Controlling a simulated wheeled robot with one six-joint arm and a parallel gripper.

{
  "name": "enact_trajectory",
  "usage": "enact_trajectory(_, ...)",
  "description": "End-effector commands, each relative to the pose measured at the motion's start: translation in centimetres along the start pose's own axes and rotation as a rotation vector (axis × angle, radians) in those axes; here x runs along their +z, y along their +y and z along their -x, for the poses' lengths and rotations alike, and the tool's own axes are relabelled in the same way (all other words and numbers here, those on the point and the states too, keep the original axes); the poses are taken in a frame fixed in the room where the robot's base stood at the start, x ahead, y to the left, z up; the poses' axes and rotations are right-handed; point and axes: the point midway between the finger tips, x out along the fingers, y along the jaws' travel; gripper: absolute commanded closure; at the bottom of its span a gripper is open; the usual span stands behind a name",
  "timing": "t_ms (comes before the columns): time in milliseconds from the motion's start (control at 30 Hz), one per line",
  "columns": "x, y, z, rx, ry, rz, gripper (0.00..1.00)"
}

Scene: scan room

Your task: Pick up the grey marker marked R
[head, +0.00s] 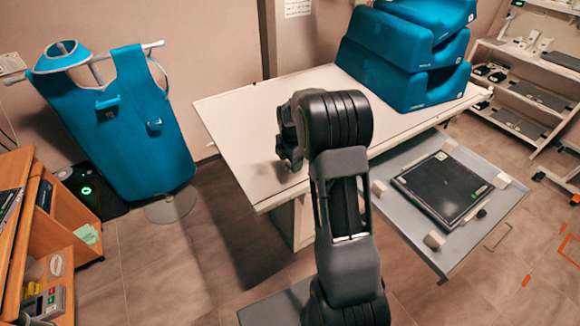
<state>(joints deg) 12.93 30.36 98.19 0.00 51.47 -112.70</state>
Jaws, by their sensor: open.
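I cannot make out a grey marker marked R in the head view; it may be hidden or too small to tell. My gripper (290,160) hangs over the near part of the white table (232,118), left of my raised arm. It is open, with nothing visible in it. My own arm hides part of it and part of the tabletop.
Blue foam wedges (395,75) are stacked at the table's far right. A grey pull-out tray (405,215) holds a black panel (442,188). A blue apron (125,140) hangs at left beside a wooden cabinet (75,222). Shelves (535,62) stand at right. The table's left part looks clear.

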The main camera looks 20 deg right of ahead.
Motion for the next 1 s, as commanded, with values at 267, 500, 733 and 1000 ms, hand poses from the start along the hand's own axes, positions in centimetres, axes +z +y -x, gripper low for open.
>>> enact_trajectory(267, 0.0, 0.0, -1.8, 0.000, 0.000, 0.000, 0.34)
enact_trajectory(500, 0.0, 0.0, -1.8, 0.000, 0.000, 0.000, 0.39)
enact_trajectory(733, 0.0, 0.0, -1.8, 0.000, 0.000, -0.001, 0.61)
enact_trajectory(1000, 0.0, 0.0, -1.8, 0.000, 0.000, 0.000, 0.87)
